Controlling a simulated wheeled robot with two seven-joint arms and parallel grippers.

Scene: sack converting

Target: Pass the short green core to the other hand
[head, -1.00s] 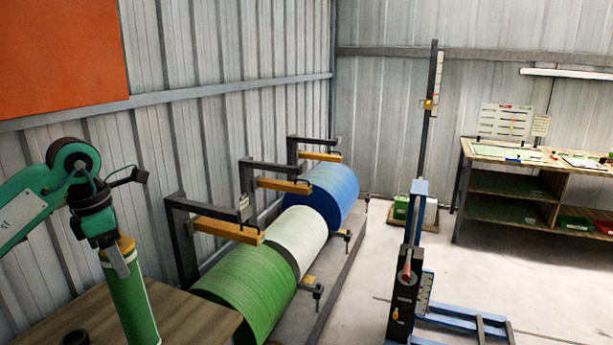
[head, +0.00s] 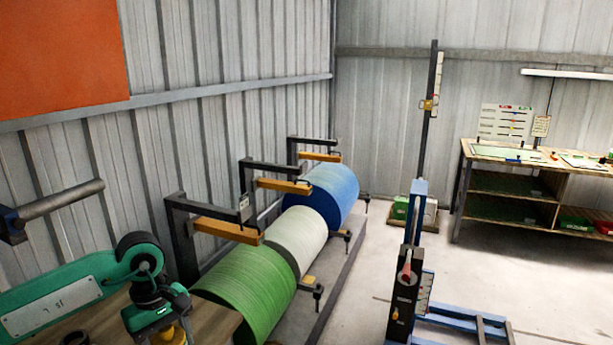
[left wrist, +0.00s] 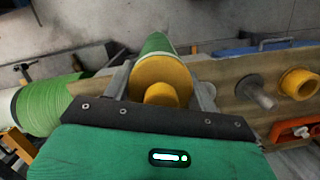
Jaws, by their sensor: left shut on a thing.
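My left gripper (head: 172,328) is shut on the short green core (left wrist: 158,45), near the core's yellow end. In the left wrist view the fingers (left wrist: 160,78) stand either side of that yellow end, and the green tube runs away beyond it. In the head view only a bit of the core's yellow end (head: 180,338) shows at the bottom edge, and the rest is cut off. My right gripper is not in view.
A wooden table (head: 214,318) lies below the left gripper, with a dark ring (head: 75,339). The left wrist view shows a grey peg (left wrist: 255,92) and a yellow ring (left wrist: 298,83).

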